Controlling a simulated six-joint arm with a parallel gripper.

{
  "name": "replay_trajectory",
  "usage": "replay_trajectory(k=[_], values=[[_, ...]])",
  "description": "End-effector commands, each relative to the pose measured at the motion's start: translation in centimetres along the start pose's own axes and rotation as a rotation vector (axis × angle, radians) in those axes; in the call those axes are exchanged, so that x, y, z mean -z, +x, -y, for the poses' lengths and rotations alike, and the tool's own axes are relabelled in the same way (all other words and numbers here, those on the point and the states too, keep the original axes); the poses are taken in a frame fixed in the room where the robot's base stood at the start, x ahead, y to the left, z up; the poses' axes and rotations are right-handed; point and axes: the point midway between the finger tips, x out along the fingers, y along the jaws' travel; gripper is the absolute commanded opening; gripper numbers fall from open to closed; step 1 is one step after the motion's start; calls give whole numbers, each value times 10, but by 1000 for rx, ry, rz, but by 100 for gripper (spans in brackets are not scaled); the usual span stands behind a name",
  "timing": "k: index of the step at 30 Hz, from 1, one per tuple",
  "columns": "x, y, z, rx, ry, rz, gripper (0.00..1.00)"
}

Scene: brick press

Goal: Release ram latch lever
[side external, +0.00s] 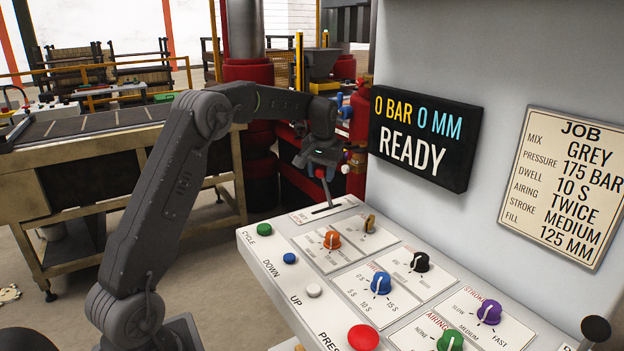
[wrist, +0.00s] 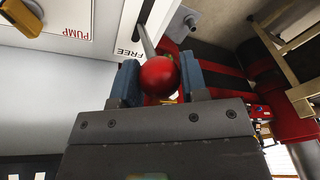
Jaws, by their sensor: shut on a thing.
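The latch lever is a thin metal rod (side external: 328,194) topped by a red ball knob (wrist: 159,77). It rises from a slotted white plate (side external: 323,209) at the far end of the sloping control panel. My gripper (side external: 322,168) is at the top of the lever, above the plate. In the wrist view its two blue-grey fingers (wrist: 160,72) stand on either side of the knob and are shut on it. The rod runs from the knob toward a label reading FREE (wrist: 130,53).
The control panel (side external: 300,262) holds several coloured knobs and push buttons close to the lever. A black display (side external: 424,138) reads 0 BAR 0 MM READY. Red press columns (side external: 260,150) stand behind my gripper. A conveyor table (side external: 110,150) is at the left.

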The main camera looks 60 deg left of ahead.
Motion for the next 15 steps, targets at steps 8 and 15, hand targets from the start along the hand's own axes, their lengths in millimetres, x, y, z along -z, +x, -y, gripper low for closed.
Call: replay_trajectory(k=[8,15], values=[[27,-2,-20,-6,3,-10,0],[39,0,-30,-7,4,-8,0]])
